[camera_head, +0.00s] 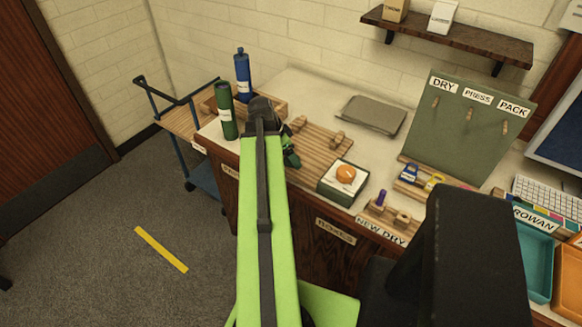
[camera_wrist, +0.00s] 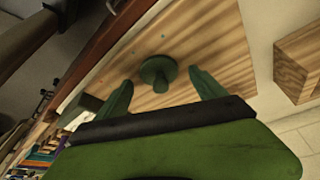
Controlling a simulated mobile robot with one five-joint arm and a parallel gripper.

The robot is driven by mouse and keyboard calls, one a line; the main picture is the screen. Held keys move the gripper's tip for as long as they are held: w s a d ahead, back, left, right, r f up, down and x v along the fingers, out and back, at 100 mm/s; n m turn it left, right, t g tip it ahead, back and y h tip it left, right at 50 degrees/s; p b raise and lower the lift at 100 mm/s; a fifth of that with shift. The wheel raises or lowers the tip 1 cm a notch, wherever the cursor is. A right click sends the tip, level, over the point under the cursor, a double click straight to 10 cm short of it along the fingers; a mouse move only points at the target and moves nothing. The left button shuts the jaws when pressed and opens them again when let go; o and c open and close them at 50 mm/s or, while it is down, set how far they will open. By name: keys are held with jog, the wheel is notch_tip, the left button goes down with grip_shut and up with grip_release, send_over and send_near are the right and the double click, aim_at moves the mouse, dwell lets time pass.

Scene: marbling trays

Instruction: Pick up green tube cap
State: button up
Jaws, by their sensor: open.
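The green tube cap (camera_wrist: 158,70) shows in the wrist view as a dark green round disc with a short stem or knob. It is at the pale wooden board (camera_wrist: 225,50). My gripper (camera_wrist: 160,77) is open, with one green finger on each side of the cap and visible gaps between. Whether the cap is within the fingers' depth cannot be told. In the head view my gripper (camera_head: 291,150) is at the slatted wooden board (camera_head: 320,145), partly behind my arm. The cap cannot be made out there. A green tube (camera_head: 227,112) stands upright to the left.
A blue tube (camera_head: 242,76) stands behind the green one. A grey tray (camera_head: 371,115) lies at the back. A dark green box with an orange item (camera_head: 346,174) stands right of my gripper. A wooden block (camera_wrist: 297,62) is right in the wrist view. Floor left of the counter is mostly clear.

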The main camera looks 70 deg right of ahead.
jog(key=shift+s+d+f, duration=0.1)
jog(key=shift+d+f, duration=0.05)
jog(key=shift+f, duration=0.35)
jog(key=shift+r, duration=0.2)
jog(key=c, duration=1.4)
jog(key=shift+c, duration=0.2)
